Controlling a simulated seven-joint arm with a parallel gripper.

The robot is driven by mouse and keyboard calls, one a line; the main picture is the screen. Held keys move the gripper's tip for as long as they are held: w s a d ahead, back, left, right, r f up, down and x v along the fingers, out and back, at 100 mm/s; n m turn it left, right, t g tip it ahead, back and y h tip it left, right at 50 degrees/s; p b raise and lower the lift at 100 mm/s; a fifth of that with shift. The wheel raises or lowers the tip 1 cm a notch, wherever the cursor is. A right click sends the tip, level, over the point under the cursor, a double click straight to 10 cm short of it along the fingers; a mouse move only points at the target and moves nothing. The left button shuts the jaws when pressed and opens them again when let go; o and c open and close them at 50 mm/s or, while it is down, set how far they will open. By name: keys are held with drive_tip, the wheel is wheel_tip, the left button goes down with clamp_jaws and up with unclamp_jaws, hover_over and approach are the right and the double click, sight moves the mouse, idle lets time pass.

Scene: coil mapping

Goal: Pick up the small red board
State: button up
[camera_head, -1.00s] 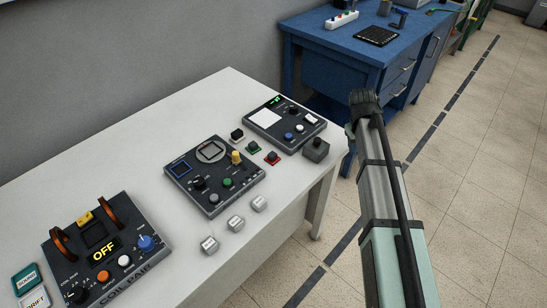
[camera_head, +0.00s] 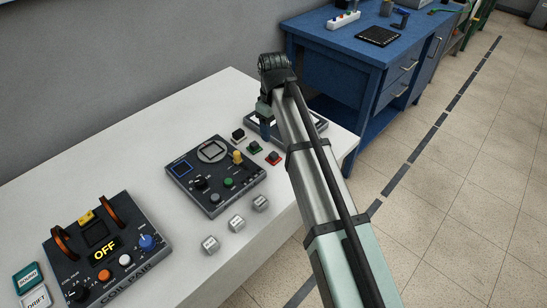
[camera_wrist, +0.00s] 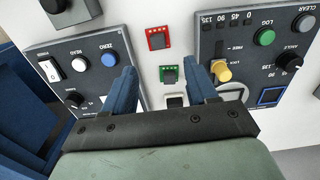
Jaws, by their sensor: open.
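The small red board (camera_head: 273,158) lies on the white table, with a dark block on it. In the wrist view the red board (camera_wrist: 157,38) is beyond my fingertips, near the top middle. My gripper (camera_wrist: 160,78) is open and empty, its two blue fingers spread apart. A small green board (camera_wrist: 169,75) with a dark block shows between the fingertips, and a whitish board (camera_wrist: 176,101) with a dark top is nearer the palm. In the head view my gripper (camera_head: 265,128) is over the table's far right part, beside the small boards.
A dark panel with knobs and a yellow knob (camera_wrist: 221,72) lies to the right in the wrist view. Another panel (camera_wrist: 85,65) is to the left, close to my left finger. A dark grey block (camera_wrist: 70,12) is at the upper left.

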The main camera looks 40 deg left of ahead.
sight(274, 154)
drive_tip(key=shift+w+a+f, duration=0.1)
drive_tip(key=shift+f, duration=2.7)
drive_tip(key=shift+w+f, duration=0.1)
drive_tip(key=shift+f, duration=2.65)
clamp_jaws()
